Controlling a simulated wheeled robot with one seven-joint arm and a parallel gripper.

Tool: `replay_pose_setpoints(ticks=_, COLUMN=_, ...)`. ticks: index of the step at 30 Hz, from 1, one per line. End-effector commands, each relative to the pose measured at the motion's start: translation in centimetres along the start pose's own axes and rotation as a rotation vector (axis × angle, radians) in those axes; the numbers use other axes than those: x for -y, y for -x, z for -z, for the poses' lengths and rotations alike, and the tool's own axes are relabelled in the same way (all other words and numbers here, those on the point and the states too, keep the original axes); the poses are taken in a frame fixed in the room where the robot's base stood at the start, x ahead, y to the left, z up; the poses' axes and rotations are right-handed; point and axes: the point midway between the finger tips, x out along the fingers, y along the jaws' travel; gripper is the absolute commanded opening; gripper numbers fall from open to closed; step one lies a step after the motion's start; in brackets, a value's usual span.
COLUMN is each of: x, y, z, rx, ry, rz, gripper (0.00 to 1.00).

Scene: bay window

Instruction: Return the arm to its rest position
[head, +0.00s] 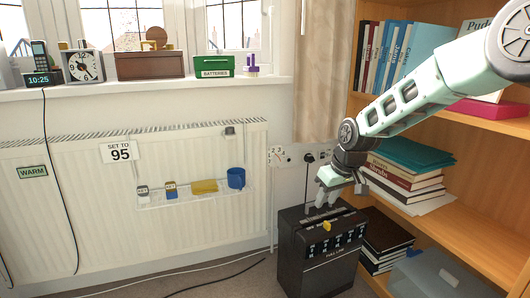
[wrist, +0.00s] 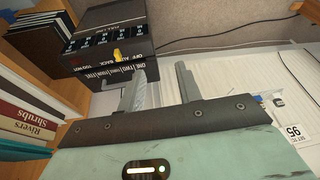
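My arm reaches in from the upper right of the head view, in front of the bookshelf. My gripper (head: 322,203) points down over the near top area of a black box with a yellow knob (head: 326,226). In the wrist view the two fingers of my gripper (wrist: 160,80) stand apart with nothing between them. The black box (wrist: 108,38) and its yellow knob (wrist: 118,57) lie beyond the left finger there. I cannot tell from these views whether a finger touches the box.
The bookshelf (head: 462,226) stands close on the right, with stacked books (head: 405,180) beside my wrist. The radiator (head: 90,225) on the left carries a rack with a blue mug (head: 236,178). A windowsill (head: 120,92) runs above it. Cables lie on the floor.

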Motion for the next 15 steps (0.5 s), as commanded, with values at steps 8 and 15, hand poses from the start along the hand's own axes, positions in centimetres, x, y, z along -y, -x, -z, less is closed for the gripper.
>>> replay_pose_setpoints(ticks=8, x=15.9, y=7.1, z=-11.0, rx=0.135, ry=0.105, rz=0.061, gripper=0.35)
replay_pose_setpoints(ticks=15, x=21.8, y=10.8, z=-22.1, rx=0.235, ry=0.158, rz=0.053, gripper=0.35)
